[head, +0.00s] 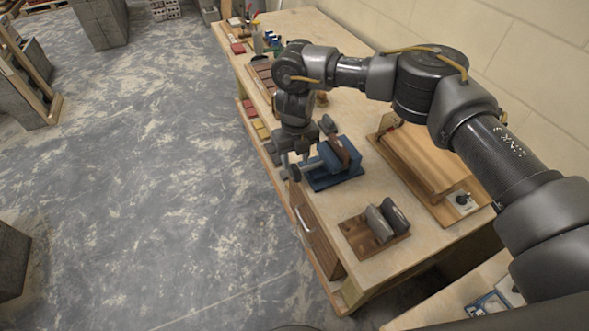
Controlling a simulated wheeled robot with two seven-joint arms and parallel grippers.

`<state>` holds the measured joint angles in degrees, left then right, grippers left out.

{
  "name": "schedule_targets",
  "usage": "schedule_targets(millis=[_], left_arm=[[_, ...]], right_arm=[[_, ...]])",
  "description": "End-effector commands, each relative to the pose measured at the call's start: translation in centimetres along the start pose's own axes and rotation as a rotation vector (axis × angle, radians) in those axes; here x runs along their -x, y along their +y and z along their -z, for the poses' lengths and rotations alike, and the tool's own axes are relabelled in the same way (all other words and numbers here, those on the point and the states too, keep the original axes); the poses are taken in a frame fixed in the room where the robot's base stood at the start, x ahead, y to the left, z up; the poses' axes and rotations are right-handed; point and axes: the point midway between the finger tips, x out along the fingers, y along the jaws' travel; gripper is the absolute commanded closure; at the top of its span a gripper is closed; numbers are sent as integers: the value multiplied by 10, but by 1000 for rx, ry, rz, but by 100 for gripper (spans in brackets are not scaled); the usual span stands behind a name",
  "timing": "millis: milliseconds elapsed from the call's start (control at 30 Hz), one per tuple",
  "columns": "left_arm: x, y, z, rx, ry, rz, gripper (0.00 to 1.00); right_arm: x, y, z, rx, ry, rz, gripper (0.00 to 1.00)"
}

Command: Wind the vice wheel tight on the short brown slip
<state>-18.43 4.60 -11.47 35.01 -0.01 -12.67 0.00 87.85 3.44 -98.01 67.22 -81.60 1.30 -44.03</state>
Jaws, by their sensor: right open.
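A blue vice (325,181) stands on the workbench near its left edge. A short brown slip (346,152) stands upright at the vice's jaws; I cannot tell whether both jaws touch it. The vice wheel (295,173) is at the vice's left end, out by the bench edge, partly hidden by my gripper. My right gripper (292,156) points down at the wheel, open, with its fingers just above or around it; contact is unclear. My left gripper is out of view.
A wooden holder with dark grey blocks (379,224) stands in front of the vice. A large wooden board (425,160) lies to the right by the wall. Brown slips, bottles and tools crowd the far bench end. Open floor (170,180) lies left.

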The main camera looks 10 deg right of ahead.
Motion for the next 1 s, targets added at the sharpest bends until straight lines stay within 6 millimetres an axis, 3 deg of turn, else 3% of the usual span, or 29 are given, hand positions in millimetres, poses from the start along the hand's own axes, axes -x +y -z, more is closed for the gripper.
schedule_targets(millis=[267, 533, 767, 1000], left_arm=[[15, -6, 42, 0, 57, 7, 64], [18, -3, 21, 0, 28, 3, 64], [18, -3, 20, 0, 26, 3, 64], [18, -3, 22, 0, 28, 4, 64]], right_arm=[[-44, 0, 0, -2, 2, 0, 57], [-62, 0, 0, -1, -1, 0, 57], [-63, 0, 0, 0, -1, 0, 57], [-62, 0, 0, -1, -1, 0, 88]])
